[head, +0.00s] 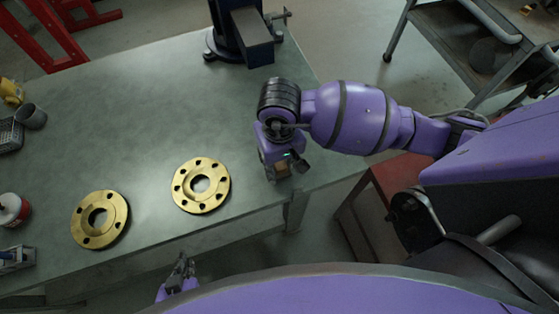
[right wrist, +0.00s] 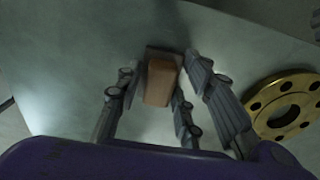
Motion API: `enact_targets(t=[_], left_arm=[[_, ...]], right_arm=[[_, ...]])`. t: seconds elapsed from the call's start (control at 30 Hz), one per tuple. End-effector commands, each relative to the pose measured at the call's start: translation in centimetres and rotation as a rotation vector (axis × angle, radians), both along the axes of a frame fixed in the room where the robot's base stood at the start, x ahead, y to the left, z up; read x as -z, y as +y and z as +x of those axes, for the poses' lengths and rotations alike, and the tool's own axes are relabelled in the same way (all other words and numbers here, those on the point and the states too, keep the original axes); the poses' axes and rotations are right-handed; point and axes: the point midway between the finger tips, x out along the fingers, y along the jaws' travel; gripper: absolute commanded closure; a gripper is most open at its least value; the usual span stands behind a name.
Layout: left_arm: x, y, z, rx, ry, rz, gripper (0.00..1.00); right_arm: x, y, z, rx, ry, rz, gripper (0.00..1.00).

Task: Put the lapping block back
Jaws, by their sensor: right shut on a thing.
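The lapping block (right wrist: 161,82) is a small brown-orange block with a grey edge at its far end. In the right wrist view it sits between the fingers of my right gripper (right wrist: 158,95), which is shut on it. In the head view my right gripper (head: 284,163) is over the right front part of the bench, and the block (head: 281,170) shows only partly. I cannot tell whether the block touches the bench top. My left gripper (head: 181,271) is low in the head view, in front of the bench edge; its finger opening is unclear.
Two brass flanges (head: 201,185) (head: 100,219) lie on the grey bench (head: 150,130), left of my right gripper. A dark vise (head: 250,38) stands at the back. A cup (head: 31,116), a red-and-white can (head: 12,210) and a basket (head: 10,135) line the left edge. The bench middle is clear.

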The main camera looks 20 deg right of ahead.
Motion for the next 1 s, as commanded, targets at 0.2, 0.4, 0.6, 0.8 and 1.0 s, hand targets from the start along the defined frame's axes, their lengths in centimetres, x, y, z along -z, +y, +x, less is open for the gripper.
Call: enact_targets(t=[0.2,0.4,0.6,0.8,1.0], left_arm=[[0.2,0.1,-0.2,-0.001,0.002,0.002,1.00],[-0.1,0.2,0.1,-0.002,-0.004,0.004,1.00],[-0.2,0.2,0.1,-0.002,-0.006,0.003,1.00],[-0.3,0.2,0.2,-0.002,-0.008,0.002,1.00],[0.0,0.1,0.0,-0.001,0.000,0.001,1.00]], right_arm=[[0.4,0.0,0.0,0.001,0.001,-0.001,0.63],[0.3,0.0,0.0,0.001,0.000,0.000,0.46],[0.3,0.0,0.0,0.001,0.000,0.000,0.46],[-1.4,0.0,0.2,-0.001,-0.006,-0.001,0.46],[-5.6,0.0,0.2,-0.003,-0.007,-0.001,0.46]])
